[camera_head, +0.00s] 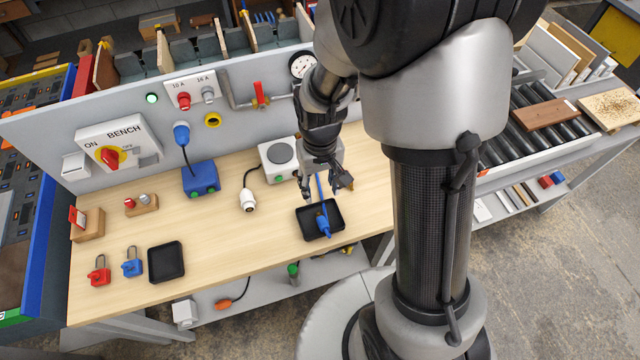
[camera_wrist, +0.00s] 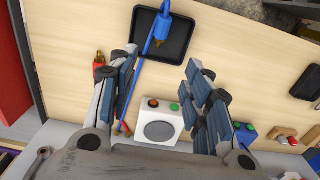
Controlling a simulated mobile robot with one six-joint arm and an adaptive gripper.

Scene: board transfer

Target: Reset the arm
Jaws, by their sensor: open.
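My gripper (camera_head: 326,186) hangs over the bench beside the white box with a grey disc, above the near black tray (camera_head: 341,232). In the wrist view my gripper (camera_wrist: 158,85) has its two fingers spread wide, with nothing held between them. A blue plug (camera_head: 323,222) with a blue cord lies in that tray. The plug (camera_wrist: 162,30) and tray (camera_wrist: 184,45) also show in the wrist view, beyond the fingertips. The cord runs back close by the left finger in that view; I cannot tell if they touch.
The white box (camera_head: 270,151) stands close behind my gripper. A white plug (camera_head: 247,200), a blue box (camera_head: 200,178), red and blue padlocks (camera_head: 99,275) (camera_head: 132,266) and a second black tray (camera_head: 166,262) sit farther left. The upright panel (camera_head: 235,95) borders the bench's back.

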